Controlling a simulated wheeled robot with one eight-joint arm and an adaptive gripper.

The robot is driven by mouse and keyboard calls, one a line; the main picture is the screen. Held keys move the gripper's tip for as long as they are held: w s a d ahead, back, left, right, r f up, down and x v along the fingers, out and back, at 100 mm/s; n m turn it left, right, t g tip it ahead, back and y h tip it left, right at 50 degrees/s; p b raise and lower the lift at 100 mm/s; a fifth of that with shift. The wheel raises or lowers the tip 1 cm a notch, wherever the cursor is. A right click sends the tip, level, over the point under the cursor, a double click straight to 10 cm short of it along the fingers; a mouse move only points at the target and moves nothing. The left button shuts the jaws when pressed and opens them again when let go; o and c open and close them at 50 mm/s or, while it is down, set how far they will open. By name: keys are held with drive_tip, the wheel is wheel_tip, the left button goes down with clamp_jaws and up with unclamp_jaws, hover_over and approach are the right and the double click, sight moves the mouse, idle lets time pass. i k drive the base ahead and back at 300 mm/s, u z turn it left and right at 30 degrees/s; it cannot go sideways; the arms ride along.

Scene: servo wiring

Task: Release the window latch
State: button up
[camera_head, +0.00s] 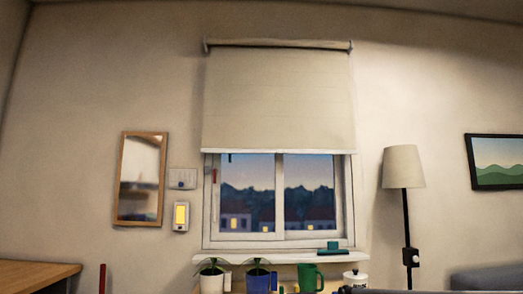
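The window (279,192) is in the middle of the wall, with two panes side by side and a white frame. It looks closed. A small reddish piece (214,176) sits high on the left side of the frame; it may be the latch, but it is too small to tell. A short dark piece (230,157) hangs just under the blind, near the left pane's top. A cream roller blind (278,100) covers the upper part of the window. I cannot make out my gripper in this view.
The sill (225,257) holds a teal object (330,248). Below are two potted plants, a green mug (310,278) and a white jar (355,278). A floor lamp (403,167) stands right. Left are a mirror (140,180), a wall switch (183,179) and a lit panel (181,216).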

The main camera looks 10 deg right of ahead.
sight(215, 171)
drive_tip(key=u, duration=1.15)
drive_tip(key=i, duration=0.45)
drive_tip(key=u, duration=0.35)
